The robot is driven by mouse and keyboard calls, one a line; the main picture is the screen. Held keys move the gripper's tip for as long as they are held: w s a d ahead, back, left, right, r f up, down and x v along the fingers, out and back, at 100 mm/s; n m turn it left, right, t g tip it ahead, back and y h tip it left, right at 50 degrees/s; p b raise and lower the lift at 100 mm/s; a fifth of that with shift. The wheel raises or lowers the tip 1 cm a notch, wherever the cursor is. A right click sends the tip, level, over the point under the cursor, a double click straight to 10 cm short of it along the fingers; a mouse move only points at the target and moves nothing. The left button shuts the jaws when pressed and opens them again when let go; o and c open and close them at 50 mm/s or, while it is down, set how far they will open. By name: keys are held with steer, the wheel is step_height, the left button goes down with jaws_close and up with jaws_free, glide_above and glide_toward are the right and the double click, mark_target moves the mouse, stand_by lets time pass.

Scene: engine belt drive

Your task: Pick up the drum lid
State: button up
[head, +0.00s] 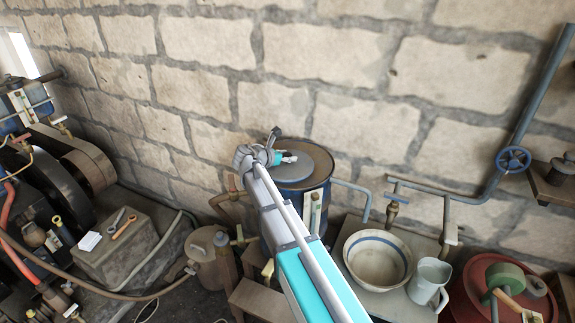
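The drum lid (316,166) is a grey round disc on top of a blue drum (321,203) against the stone wall. The drum's brown top shows around the lid's right side. My gripper (289,157) is over the lid's left and middle part, and my arm comes up from the bottom of the picture and hides the lid's left side. I cannot tell whether the gripper touches the lid. The fingers are small and partly hidden, so their opening is unclear.
Right of the drum, a bench holds a bowl (377,260) and a metal jug (429,279). Pipes with a blue valve wheel (513,159) run along the wall. A tan can (211,258) and a stone block (130,243) with tools stand left. Engine machinery fills the far left.

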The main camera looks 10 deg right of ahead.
mark_target(287, 154)
jaws_close()
steer(key=shift+r, duration=0.15)
step_height(287, 154, up, 3)
steer(key=p, duration=0.3)
steer(key=s+a+r+p, duration=0.2)
steer(key=s+r+p, duration=0.7)
steer(key=s, duration=0.5)
steer(key=shift+r+p, duration=0.35)
steer(key=shift+p, duration=0.2)
steer(key=shift+w+a, duration=0.1)
